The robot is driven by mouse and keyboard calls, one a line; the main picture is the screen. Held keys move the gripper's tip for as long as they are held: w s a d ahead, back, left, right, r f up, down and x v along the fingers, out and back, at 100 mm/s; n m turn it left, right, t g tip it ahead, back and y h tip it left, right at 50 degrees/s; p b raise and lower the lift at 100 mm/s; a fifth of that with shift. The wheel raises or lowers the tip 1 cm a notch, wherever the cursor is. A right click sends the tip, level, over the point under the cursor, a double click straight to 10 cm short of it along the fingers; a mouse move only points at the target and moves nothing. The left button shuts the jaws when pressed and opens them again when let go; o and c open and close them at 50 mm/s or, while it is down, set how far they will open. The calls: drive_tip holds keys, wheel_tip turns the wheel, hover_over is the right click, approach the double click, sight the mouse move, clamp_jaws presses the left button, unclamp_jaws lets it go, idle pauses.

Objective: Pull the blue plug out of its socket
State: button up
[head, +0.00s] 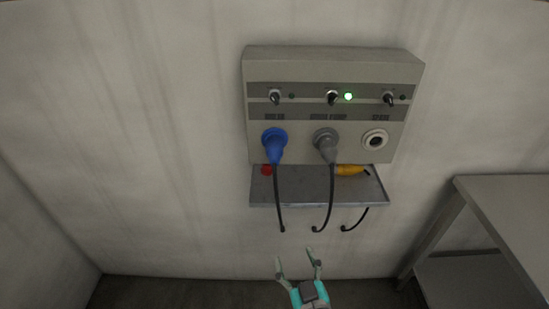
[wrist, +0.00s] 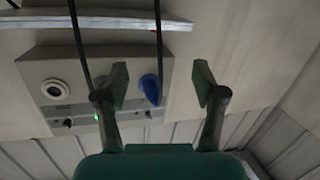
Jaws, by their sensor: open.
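The blue plug (head: 274,146) sits in the left socket of a grey wall panel (head: 335,67), its dark cable hanging down over the tray's front. In the wrist view the blue plug (wrist: 150,88) shows between the fingers, nearer the left one, and appears beyond them. My gripper (head: 297,259) is open and empty, below the panel and tray in the head view, apart from the plug. Its two fingers (wrist: 160,84) also show in the wrist view, spread wide.
A grey plug (head: 325,144) fills the middle socket; the right socket (head: 375,139) is empty. A shelf tray (head: 302,190) juts out below, bearing a yellow plug (head: 350,170) and a red item (head: 267,170). A green light (head: 348,97) glows. A table (head: 505,205) stands right.

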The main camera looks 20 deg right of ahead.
sight(275, 164)
drive_tip(key=w+r+m+h, duration=0.1)
drive_tip(key=w+r, duration=0.3)
drive_tip(key=r, duration=0.1)
drive_tip(key=w+r+m+h, duration=0.2)
drive_tip(key=w+r, duration=0.2)
drive_tip(key=r, duration=0.2)
drive_tip(key=w+a+r+m+h, duration=0.1)
drive_tip(key=w+r, duration=0.4)
drive_tip(key=shift+w+r+t, duration=0.1)
drive_tip(key=shift+r+t, duration=0.3)
drive_tip(key=shift+w+d, duration=0.1)
drive_tip(key=shift+w, duration=0.05)
drive_tip(key=shift+x, duration=4.35)
drive_tip(key=shift+d, duration=0.1)
clamp_jaws()
